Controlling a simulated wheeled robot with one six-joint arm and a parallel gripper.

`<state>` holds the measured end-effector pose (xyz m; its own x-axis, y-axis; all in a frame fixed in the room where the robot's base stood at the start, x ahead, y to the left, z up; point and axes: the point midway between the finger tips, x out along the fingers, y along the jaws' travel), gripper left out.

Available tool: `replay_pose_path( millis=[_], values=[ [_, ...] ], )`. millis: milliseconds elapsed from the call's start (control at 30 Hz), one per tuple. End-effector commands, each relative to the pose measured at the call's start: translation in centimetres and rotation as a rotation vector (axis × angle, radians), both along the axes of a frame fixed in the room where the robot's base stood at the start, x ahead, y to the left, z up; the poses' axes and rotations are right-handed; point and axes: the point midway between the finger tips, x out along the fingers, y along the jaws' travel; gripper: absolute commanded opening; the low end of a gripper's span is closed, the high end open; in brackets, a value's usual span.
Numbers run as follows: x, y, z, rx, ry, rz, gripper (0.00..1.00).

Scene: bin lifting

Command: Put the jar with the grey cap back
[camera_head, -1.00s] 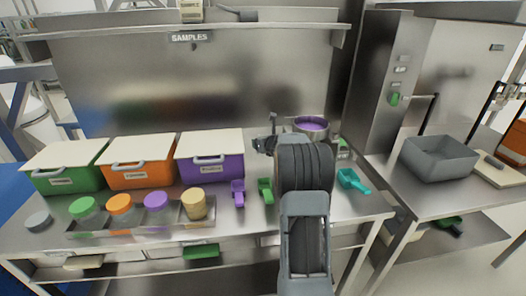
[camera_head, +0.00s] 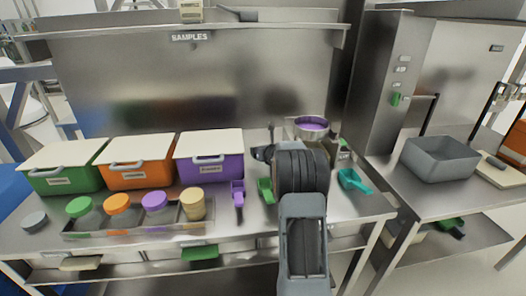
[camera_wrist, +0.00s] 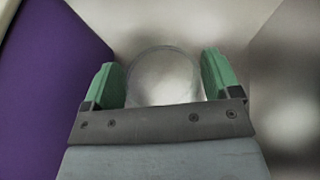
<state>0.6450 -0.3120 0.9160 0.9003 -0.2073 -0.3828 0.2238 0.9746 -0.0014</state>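A low round thing with a grey top (camera_head: 35,221), which looks like the grey cap, is on the counter left of the jar tray (camera_head: 72,233). I cannot tell whether a jar body is under it. My gripper (camera_head: 262,152) is right of the purple bin (camera_head: 210,158), mostly hidden behind my arm in the head view. In the wrist view my gripper (camera_wrist: 163,85) has its green fingers against both sides of a clear, round, jar-like thing (camera_wrist: 163,75). No cap shows on it. The purple wall is close on the left.
Jars with green (camera_head: 80,207), orange (camera_head: 117,203), purple (camera_head: 155,201) and tan (camera_head: 192,197) tops stand in the tray. Purple (camera_head: 238,192), green (camera_head: 266,190) and teal (camera_head: 352,180) scoops lie on the counter. A metal pan (camera_head: 311,128) with purple contents is behind my arm.

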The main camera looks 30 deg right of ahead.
Motion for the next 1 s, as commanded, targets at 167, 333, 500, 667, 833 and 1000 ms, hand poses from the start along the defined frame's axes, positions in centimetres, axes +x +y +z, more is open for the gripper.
replay_pose_path(
  millis=[167, 333, 500, 667, 833, 1000],
  values=[
    [0.0, 0.0, 0.1, 0.0, 0.0, 0.0, 1.0],
    [0.0, 0.0, 0.1, 0.0, 0.0, 0.0, 1.0],
    [-0.2, 0.0, 0.5, 0.0, -0.001, -0.001, 1.0],
    [-2.5, 0.5, 1.4, -0.001, -0.003, -0.001, 1.0],
    [-5.6, 1.2, 2.7, -0.001, -0.003, -0.002, 1.0],
    [-8.2, 1.9, 3.9, -0.001, -0.002, -0.002, 1.0]
  ],
)
